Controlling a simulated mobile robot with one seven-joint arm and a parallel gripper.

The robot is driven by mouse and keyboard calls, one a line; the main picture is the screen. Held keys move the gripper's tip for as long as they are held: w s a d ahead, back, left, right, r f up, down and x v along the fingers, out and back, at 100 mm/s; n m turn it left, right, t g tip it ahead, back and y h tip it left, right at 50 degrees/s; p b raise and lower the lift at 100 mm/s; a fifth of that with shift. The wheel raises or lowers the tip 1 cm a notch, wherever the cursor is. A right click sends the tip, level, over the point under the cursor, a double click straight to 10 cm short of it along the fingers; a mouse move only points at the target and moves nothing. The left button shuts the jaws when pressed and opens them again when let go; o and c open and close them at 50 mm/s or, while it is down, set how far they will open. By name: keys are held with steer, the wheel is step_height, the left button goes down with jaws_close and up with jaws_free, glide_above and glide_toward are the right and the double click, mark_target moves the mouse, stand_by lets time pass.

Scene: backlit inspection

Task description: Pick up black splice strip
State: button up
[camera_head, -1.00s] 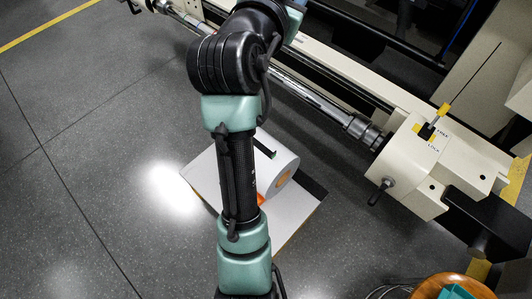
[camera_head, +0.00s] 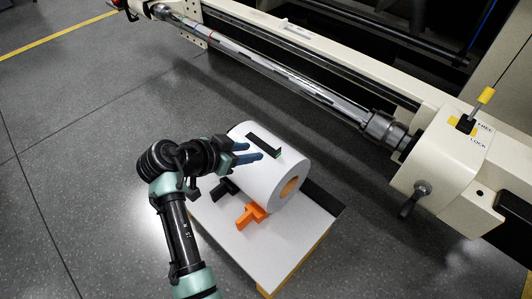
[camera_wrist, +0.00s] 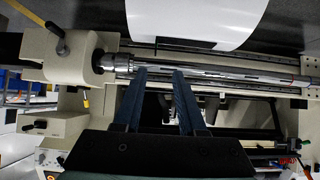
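The black splice strip (camera_head: 262,142) lies across the top of a large white roll (camera_head: 250,173), with a small green patch at its right end. My gripper (camera_head: 261,153) has two blue fingers, pointing right, close to the strip in the head view. Whether they touch it or the roll I cannot tell. In the wrist view the fingers of my gripper (camera_wrist: 160,71) are apart with nothing between them.
The roll rests on a white-topped platform (camera_head: 240,245) with an orange chock (camera_head: 250,215) and a black chock (camera_head: 224,189) beside it. A machine with a metal shaft (camera_head: 290,82) and a cream lever housing (camera_head: 440,175) stands behind. Grey floor is clear at left.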

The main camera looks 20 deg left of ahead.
mark_target(278, 150)
steer(key=b+x, duration=0.3)
steer(key=x, duration=0.3)
steer(key=shift+d+f, duration=0.1)
steer(key=shift+f, duration=0.1)
steer(key=shift+w+d+f+b, duration=0.15)
steer(key=shift+w+b, duration=0.15)
steer(key=shift+w, duration=0.15)
steer(key=b+x, duration=0.4)
steer(key=x, duration=0.1)
steer(key=shift+s+d, duration=0.1)
steer(key=shift+d, duration=0.25)
jaws_close()
